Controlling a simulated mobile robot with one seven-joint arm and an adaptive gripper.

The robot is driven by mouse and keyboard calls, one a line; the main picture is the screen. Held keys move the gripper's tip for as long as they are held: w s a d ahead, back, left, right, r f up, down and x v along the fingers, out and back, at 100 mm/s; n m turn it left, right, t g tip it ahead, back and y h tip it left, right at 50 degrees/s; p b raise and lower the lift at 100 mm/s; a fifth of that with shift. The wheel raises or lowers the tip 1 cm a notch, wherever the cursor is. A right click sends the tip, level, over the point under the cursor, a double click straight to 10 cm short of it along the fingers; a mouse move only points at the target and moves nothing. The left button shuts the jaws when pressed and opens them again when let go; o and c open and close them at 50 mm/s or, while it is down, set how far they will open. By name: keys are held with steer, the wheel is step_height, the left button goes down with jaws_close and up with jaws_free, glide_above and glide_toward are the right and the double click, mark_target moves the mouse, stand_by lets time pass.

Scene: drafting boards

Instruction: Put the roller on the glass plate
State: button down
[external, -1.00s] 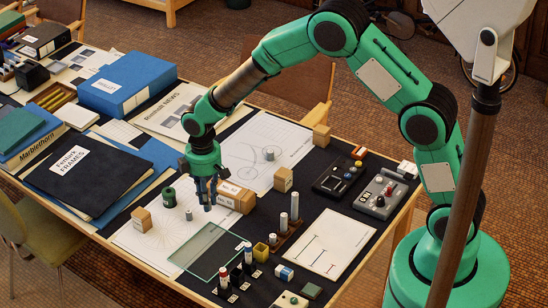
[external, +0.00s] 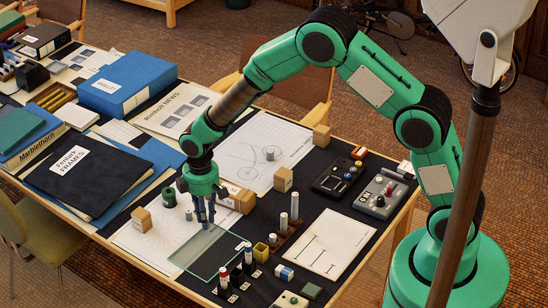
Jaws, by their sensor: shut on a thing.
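The glass plate (external: 190,262) is a clear sheet with green edges, lying flat on the dark mat at the table's front middle. My gripper (external: 205,226) points straight down over the plate's far edge, with its fingertips close to the glass. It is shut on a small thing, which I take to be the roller. The fingers hide most of that thing, so its shape is not clear. I cannot tell whether it touches the plate.
Marker-like bottles (external: 237,275) and a yellow cup (external: 261,252) stand right of the plate. White cylinders (external: 294,206) stand in a wooden holder behind them. A wooden block (external: 141,220), a green ring (external: 169,198) and a small grey cylinder (external: 189,215) are to the left.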

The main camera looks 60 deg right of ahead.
steer(key=shift+f+b, duration=0.55)
steer(key=shift+f, duration=2.5)
steer(key=shift+f+b, duration=0.35)
steer(key=shift+f, duration=1.55)
steer(key=shift+f, duration=0.1)
steer(key=c, duration=1.6)
jaws_free()
step_height(320, 180, up, 12)
steer(key=shift+r+p, duration=0.1)
steer(key=shift+p, duration=1)
